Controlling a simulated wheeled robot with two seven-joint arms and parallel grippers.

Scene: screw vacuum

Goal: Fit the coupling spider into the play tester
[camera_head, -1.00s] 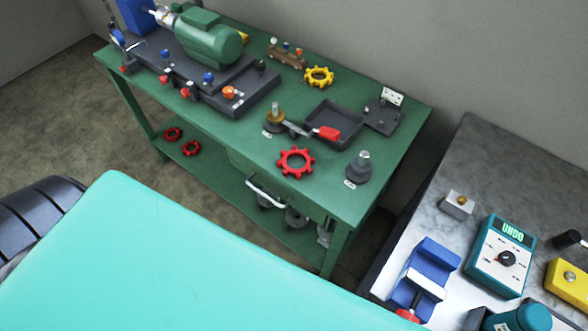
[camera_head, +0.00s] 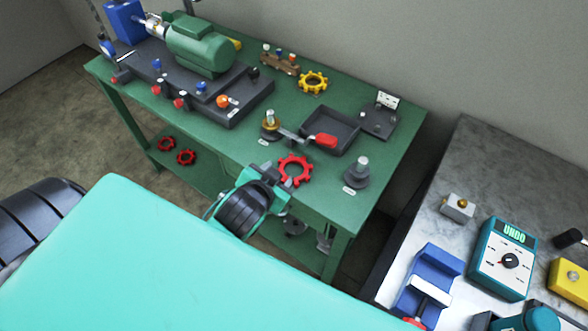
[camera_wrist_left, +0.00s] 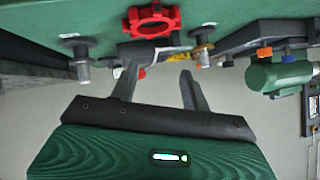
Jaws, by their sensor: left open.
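A red toothed coupling spider (camera_head: 295,170) lies flat on the green bench near its front edge. It also shows at the top of the left wrist view (camera_wrist_left: 152,20). A similar yellow spider (camera_head: 313,82) lies farther back. I cannot tell for sure which fixture is the play tester; a stand with a brass-coloured hub (camera_head: 270,124) and a red-handled lever (camera_head: 325,141), and a dark plate with a white scale card (camera_head: 387,100), are candidates. My left gripper (camera_head: 272,178) is at the bench's front edge, just left of the red spider. Its fingers (camera_wrist_left: 159,72) are open and empty.
A dark tray (camera_head: 331,130) sits behind the red spider, and a grey post on a round base (camera_head: 357,170) stands to its right. A green motor (camera_head: 200,45) is at the back left. Two red spiders (camera_head: 177,150) lie on the lower shelf. A grey bench (camera_head: 490,170) stands right.

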